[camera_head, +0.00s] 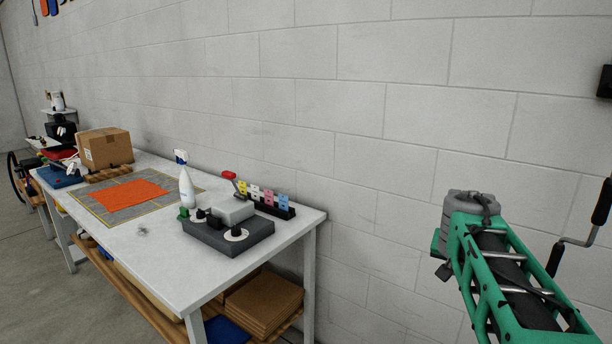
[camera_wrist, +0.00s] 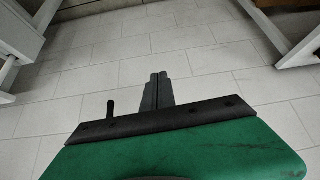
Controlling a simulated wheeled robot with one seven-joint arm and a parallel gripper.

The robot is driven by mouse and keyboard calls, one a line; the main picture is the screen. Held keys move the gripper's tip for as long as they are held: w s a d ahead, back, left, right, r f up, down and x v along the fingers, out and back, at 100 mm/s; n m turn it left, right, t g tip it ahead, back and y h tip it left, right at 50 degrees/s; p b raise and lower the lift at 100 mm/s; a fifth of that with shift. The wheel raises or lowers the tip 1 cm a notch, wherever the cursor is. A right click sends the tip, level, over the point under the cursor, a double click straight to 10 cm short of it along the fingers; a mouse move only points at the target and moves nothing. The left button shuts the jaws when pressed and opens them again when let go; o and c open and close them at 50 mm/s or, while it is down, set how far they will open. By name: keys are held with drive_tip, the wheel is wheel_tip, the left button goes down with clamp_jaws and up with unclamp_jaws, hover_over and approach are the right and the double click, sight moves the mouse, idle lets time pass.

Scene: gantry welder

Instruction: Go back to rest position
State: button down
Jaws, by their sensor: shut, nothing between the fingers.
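My gripper (camera_wrist: 157,91) shows in the wrist view. Its two dark fingers are shut against each other with nothing between them. They stand out past a dark plate and a green body at the bottom of the picture. Only a pale block-patterned surface lies behind the fingertips, and nothing touches them. In the head view a green open-frame link of my arm reaches in from the lower right, clear of the workbench (camera_head: 170,262). My fingers cannot be made out in that view.
The white workbench runs along the block wall (camera_head: 420,100). On it are a cardboard box (camera_head: 104,148), an orange mat (camera_head: 125,199), a spray bottle (camera_head: 187,187), a dark grey device (camera_head: 228,237) and a rack with coloured tags (camera_head: 265,198). A black crank handle (camera_head: 601,201) shows at right.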

drive_tip(key=s+a+f+n+g+y+p, duration=0.2)
drive_tip(key=s+a+f+n, duration=0.1)
drive_tip(key=s+a+f, duration=0.55)
drive_tip(key=s+a+f+n+g+y+p, duration=0.1)
drive_tip(key=s+a+f+n+g+y, duration=0.1)
drive_tip(key=s+a+f, duration=0.65)
drive_tip(key=s+a+r+n+t+p, duration=0.1)
drive_tip(key=s+a+r, duration=0.2)
drive_tip(key=r, duration=0.4)
drive_tip(key=shift+s+a+r+n+p, duration=0.2)
drive_tip(key=shift+s+r+n+p, duration=0.2)
drive_tip(key=shift+s, duration=0.35)
